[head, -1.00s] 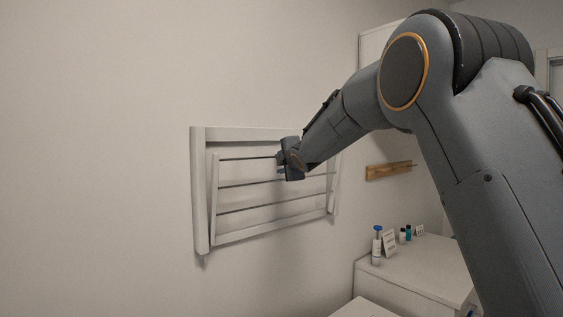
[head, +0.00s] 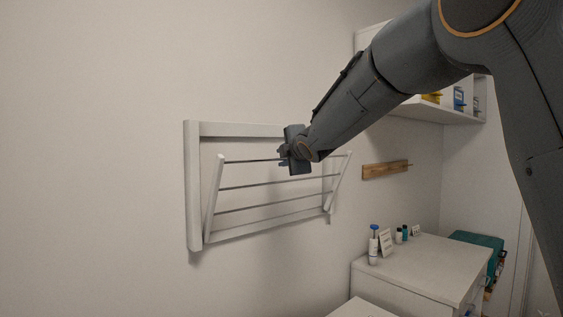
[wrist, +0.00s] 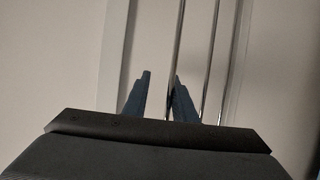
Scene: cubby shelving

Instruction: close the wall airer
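The white wall airer (head: 194,185) is fixed to the wall, its slatted inner rack (head: 213,200) tilted out at the top and close to the frame at the bottom. My gripper (head: 283,154) is at the rack's top metal rod, right of its middle. In the wrist view, the gripper's two dark fingers (wrist: 160,80) are apart, with the top rod (wrist: 176,45) passing between them, close to the right finger. Whether a finger touches the rod is unclear. The gripper and forearm hide part of the rod and frame top.
A wooden hook rail (head: 385,170) is on the wall right of the airer. Below it, a white cabinet (head: 415,270) carries bottles (head: 374,245) and small cards. A wall shelf (head: 440,112) is at upper right. The wall left of the airer is bare.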

